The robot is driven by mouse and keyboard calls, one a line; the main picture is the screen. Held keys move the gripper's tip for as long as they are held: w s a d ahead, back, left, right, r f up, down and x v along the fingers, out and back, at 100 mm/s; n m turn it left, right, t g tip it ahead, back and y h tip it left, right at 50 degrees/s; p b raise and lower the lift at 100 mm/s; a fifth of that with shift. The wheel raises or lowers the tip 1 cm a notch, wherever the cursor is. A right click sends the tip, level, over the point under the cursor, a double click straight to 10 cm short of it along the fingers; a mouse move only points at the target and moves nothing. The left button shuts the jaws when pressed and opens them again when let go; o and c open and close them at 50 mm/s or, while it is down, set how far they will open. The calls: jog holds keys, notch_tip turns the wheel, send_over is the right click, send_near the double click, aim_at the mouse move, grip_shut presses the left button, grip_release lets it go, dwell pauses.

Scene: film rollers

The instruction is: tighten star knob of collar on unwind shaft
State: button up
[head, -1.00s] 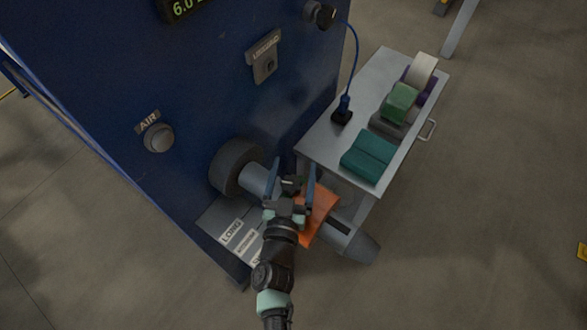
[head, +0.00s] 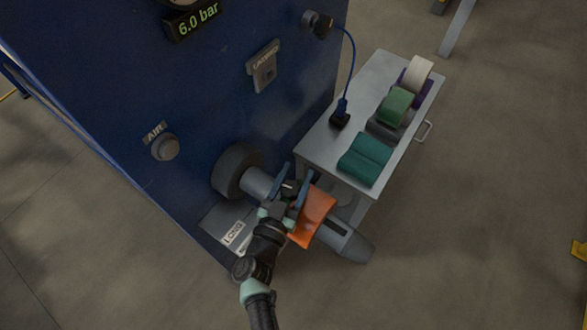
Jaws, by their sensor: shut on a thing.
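The unwind shaft (head: 259,182) is a grey cylinder that sticks out from the blue machine, with a cone-like free end at lower right. My gripper (head: 291,185) is over the shaft just left of the orange piece, with one blue finger on each side of a small dark part. This part looks like the star knob (head: 290,187), and the fingers are shut on it. The fingers and wrist hide most of the knob, so its shape and turn are unclear.
A dark round flange (head: 235,169) is at the shaft's machine end. A grey cart (head: 369,77) with several tape rolls and a teal block (head: 364,159) stands close at right. The blue panel (head: 215,95) rises behind.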

jog(key=shift+d+m+g+h+b, duration=0.25)
jog(key=shift+m+g+h, duration=0.65)
jog(key=shift+h, duration=0.5)
grip_shut()
jog(key=shift+s, duration=0.1)
jog(key=o, duration=1.4)
grip_release()
jog(key=shift+c, duration=0.2)
jog(key=shift+s+a, duration=0.1)
jog(key=b+v, duration=0.3)
jog(key=v, duration=0.9)
jog(key=shift+s+a, duration=0.2)
jog(key=shift+s, duration=0.15)
